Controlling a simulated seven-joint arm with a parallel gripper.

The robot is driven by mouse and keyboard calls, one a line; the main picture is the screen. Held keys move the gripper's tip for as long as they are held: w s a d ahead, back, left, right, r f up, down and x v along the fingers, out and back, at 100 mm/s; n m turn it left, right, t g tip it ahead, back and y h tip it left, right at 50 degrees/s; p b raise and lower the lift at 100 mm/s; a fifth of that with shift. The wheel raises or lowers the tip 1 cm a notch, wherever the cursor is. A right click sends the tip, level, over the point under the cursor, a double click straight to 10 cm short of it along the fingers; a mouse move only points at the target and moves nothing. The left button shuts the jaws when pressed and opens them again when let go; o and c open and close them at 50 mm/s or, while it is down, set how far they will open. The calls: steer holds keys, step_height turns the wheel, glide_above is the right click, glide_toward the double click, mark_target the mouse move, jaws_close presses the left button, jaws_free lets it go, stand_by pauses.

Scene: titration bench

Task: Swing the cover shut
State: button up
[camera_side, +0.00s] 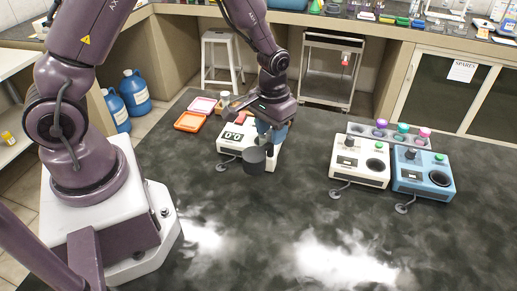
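My gripper (270,125) points down over the right part of a white instrument (228,152) with a lit display. Blue shows at the gripper's fingers, and I cannot tell whether they are apart or shut. A dark grey, cup-shaped piece (255,160) is at the instrument's front right, just below my gripper. It may be the cover, but its hinge cannot be made out. My gripper hides part of the instrument's top, and any contact with the grey piece is unclear.
A white instrument (344,174) and a blue instrument (436,181) stand to the right, before a rack (358,130) with coloured caps. Orange (189,122) and pink (202,105) trays lie at the back left. The front of the dark bench (270,235) is clear.

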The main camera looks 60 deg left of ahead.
steer(key=c, duration=0.5)
steer(key=shift+o, duration=0.2)
steer(key=m, duration=1.1)
steer(key=shift+m, duration=0.5)
